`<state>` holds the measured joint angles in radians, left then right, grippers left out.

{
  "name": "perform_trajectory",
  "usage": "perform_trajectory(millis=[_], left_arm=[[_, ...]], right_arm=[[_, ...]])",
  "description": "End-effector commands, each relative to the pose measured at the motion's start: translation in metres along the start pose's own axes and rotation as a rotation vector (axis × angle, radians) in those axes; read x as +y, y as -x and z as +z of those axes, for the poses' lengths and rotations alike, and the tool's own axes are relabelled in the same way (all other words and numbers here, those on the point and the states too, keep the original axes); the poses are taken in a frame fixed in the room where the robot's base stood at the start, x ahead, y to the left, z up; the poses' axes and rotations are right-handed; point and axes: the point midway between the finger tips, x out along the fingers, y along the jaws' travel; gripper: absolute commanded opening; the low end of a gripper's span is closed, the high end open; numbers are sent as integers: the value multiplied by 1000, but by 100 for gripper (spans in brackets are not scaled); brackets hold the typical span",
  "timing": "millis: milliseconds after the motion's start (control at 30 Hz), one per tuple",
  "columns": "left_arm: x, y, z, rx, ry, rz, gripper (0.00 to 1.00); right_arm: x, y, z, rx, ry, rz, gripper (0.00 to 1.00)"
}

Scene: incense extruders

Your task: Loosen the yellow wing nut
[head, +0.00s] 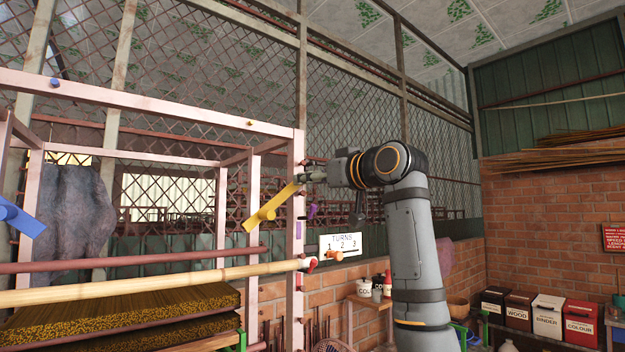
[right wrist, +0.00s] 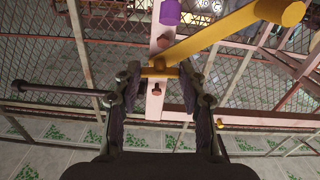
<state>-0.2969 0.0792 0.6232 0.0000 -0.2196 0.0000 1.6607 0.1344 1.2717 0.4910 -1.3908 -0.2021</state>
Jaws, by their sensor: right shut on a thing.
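The yellow wing nut (head: 272,204) is a long bar that slants down to the left beside the upright pink post of the frame in the head view. In the right wrist view the yellow wing nut (right wrist: 215,37) runs from between the fingertips to the upper right. My right gripper (head: 305,178) reaches it from the right. Its fingertips (right wrist: 160,72) are shut on the near end of the wing nut, one on each side. Its far end stands free. My left gripper is not in view.
A blue wing nut (head: 20,217) is at the left edge. The pink frame (head: 298,265) holds a bamboo pole (head: 160,283) and stacked incense trays below. A sign reading TURNS 1 2 3 (head: 340,244) stands behind. Labelled boxes (head: 548,317) line the brick wall.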

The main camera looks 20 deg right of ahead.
Motion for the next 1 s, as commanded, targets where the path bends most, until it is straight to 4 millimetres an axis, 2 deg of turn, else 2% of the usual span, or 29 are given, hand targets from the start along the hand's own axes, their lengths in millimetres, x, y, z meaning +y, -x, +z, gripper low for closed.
perform_trajectory(millis=[1000], left_arm=[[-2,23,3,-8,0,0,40]], right_arm=[[-1,0,-1,0,927,0,10]])
